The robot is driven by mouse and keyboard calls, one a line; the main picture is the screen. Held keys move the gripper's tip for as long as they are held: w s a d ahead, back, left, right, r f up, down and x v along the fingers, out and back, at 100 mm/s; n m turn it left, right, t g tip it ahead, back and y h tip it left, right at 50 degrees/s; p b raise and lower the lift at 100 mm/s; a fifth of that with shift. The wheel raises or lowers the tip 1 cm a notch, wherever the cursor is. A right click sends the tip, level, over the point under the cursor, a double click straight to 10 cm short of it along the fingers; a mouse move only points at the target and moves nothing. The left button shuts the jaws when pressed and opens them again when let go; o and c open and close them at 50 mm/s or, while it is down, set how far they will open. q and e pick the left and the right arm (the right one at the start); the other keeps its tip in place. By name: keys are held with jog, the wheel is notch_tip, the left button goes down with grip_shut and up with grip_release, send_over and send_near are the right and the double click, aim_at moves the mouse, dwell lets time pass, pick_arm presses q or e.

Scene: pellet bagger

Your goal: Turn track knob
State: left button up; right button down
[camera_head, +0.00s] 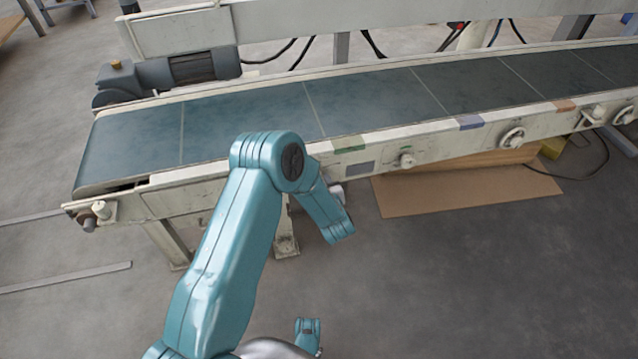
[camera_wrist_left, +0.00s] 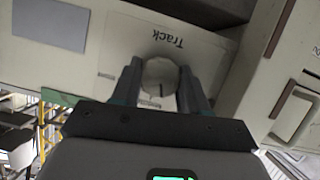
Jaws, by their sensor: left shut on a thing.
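The track knob (camera_wrist_left: 158,82) is a pale round knob on a light panel, with the word "Track" printed upside down beside it in the left wrist view. The two fingers of my left gripper (camera_wrist_left: 161,72) stand on either side of the knob and are shut on it. In the head view, my left arm reaches to the near side of the conveyor (camera_head: 235,120). The arm hides the track knob there, and the left fingertips cannot be made out.
Another small knob (camera_head: 406,160) and a handwheel (camera_head: 512,138) sit further right on the conveyor's side rail. A grey plate (camera_wrist_left: 50,22) and a green mark (camera_wrist_left: 60,97) lie left of the held knob. A flat cardboard sheet (camera_head: 450,192) lies under the conveyor. The front floor is clear.

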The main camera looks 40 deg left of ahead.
pick_arm(q)
jog(key=shift+f+n+t+h+b, duration=0.1)
jog(key=shift+n+t+h+b, duration=0.3)
jog(key=shift+n, duration=0.2)
pick_arm(e)
jog(key=shift+w+f, duration=0.35)
jog(key=shift+f, duration=0.1)
pick_arm(q)
jog(key=o, duration=1.1)
jog(key=shift+c, duration=0.2)
jog(key=p+v, duration=0.5)
jog(key=v, duration=1.1)
jog(key=shift+s+p, duration=0.2)
jog(key=shift+p, duration=0.2)
pick_arm(e)
jog(key=s+r, duration=0.3)
jog(key=r, duration=0.2)
jog(key=shift+a+r+g, duration=0.25)
jog(key=shift+a+g, duration=0.15)
pick_arm(q)
jog(key=shift+d, duration=0.1)
